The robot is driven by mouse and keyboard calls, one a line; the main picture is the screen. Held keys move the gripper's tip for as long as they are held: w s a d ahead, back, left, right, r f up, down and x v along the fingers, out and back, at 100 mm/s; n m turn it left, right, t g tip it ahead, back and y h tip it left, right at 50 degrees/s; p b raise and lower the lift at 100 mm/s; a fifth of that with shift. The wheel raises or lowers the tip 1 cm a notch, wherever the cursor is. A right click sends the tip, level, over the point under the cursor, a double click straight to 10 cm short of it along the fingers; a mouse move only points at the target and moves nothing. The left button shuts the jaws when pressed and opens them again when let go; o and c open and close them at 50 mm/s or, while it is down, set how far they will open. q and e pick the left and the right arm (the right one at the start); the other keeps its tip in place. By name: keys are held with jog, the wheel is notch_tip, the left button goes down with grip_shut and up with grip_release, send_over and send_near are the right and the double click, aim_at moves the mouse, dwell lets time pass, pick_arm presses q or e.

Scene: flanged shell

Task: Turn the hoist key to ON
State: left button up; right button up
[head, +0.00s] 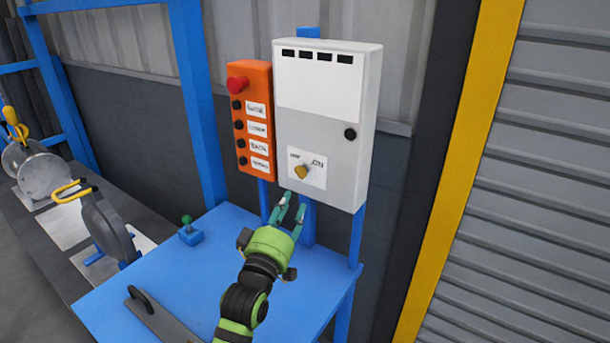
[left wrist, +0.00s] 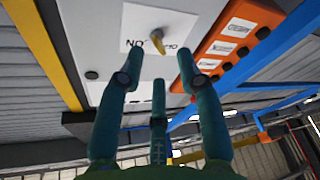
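The hoist key (head: 302,171) is a small yellow knob on a white label plate low on the grey control box (head: 322,110). The label reads ON at its right; the text at its left is partly hidden by the key. In the left wrist view, which is upside down, the key (left wrist: 158,39) sits between the two label words, roughly upright. My left gripper (head: 294,204) is open and empty, its green fingers spread just below and in front of the key, apart from it. Its fingers (left wrist: 160,84) also show in the left wrist view. My right gripper is not in view.
An orange button box (head: 252,120) with a red button (head: 237,84) and several black buttons is left of the grey box. Below is a blue table (head: 260,300) with a small green-knobbed joystick (head: 190,232) and a grey plate with handle (head: 160,318). A yellow post (head: 460,170) stands right.

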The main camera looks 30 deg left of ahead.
aim_at(302, 171)
pick_arm(q)
jog(key=shift+n+t, duration=0.4)
jog(key=w+r+p, duration=0.1)
jog(key=w, duration=0.1)
jog(key=w+a+r, duration=0.1)
jog(key=w, duration=0.1)
jog(key=w+r+p, duration=0.1)
jog(key=w, duration=0.1)
jog(key=shift+a+r+p, duration=0.2)
jog(key=shift+r+p, duration=0.1)
jog(key=shift+r, duration=0.05)
jog(key=shift+w, duration=0.3)
grip_shut()
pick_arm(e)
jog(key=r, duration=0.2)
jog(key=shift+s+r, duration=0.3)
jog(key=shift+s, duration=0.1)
